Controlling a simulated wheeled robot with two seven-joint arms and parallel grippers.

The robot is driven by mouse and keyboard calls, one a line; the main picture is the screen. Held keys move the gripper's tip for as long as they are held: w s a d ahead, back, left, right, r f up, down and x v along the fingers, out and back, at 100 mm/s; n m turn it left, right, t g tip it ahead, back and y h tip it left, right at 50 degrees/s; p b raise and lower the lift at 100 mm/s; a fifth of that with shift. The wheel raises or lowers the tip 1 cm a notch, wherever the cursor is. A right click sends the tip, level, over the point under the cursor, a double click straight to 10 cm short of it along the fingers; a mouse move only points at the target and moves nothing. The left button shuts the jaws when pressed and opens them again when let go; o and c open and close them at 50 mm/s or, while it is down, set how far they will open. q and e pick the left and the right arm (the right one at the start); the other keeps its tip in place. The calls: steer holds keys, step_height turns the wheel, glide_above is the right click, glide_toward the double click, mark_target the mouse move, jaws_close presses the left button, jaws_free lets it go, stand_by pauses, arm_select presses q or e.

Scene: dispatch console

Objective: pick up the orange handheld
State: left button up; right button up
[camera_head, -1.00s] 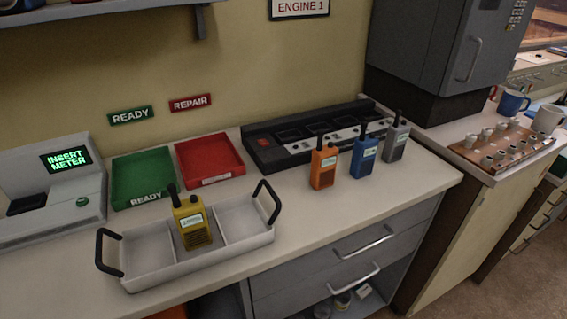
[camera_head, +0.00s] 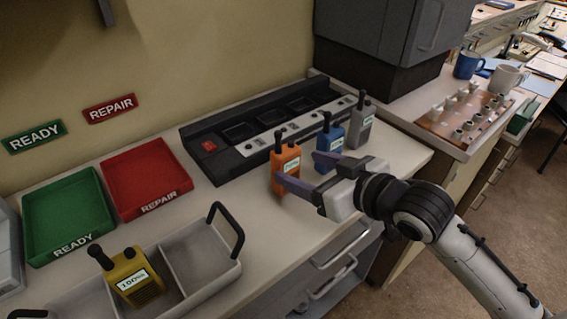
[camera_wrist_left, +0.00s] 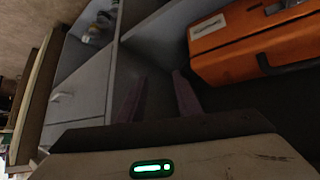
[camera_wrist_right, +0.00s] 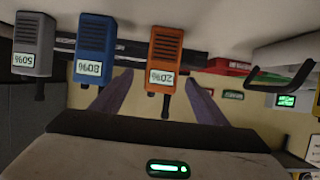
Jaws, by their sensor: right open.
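The orange handheld (camera_head: 287,158) stands upright on the counter in front of the black charging rack. In the right wrist view, the orange handheld (camera_wrist_right: 165,52) appears upside down with a 20% label, between and ahead of my fingers. My right gripper (camera_head: 297,168) is open at the handheld, one finger crossing in front of its lower part and the other towards the blue handheld (camera_head: 330,138). I cannot tell whether they touch. My left gripper (camera_wrist_left: 157,88) shows only in its wrist view, fingers apart and empty, facing the cabinet below.
A grey handheld (camera_head: 361,124) stands beyond the blue one. The charging rack (camera_head: 215,165) lies behind. A yellow handheld (camera_head: 135,275) sits in the divided carrier (camera_head: 205,262). Red (camera_head: 148,178) and green (camera_head: 68,212) trays are at left. An orange case (camera_wrist_left: 250,45) is inside the cabinet.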

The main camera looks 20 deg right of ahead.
mark_target(291, 166)
steer(key=x, duration=0.6)
steer(key=shift+a+f+p, duration=0.25)
steer(key=shift+f+p, duration=0.05)
steer(key=shift+f, duration=0.05)
steer(key=shift+r, duration=0.15)
steer(key=c, duration=1.3)
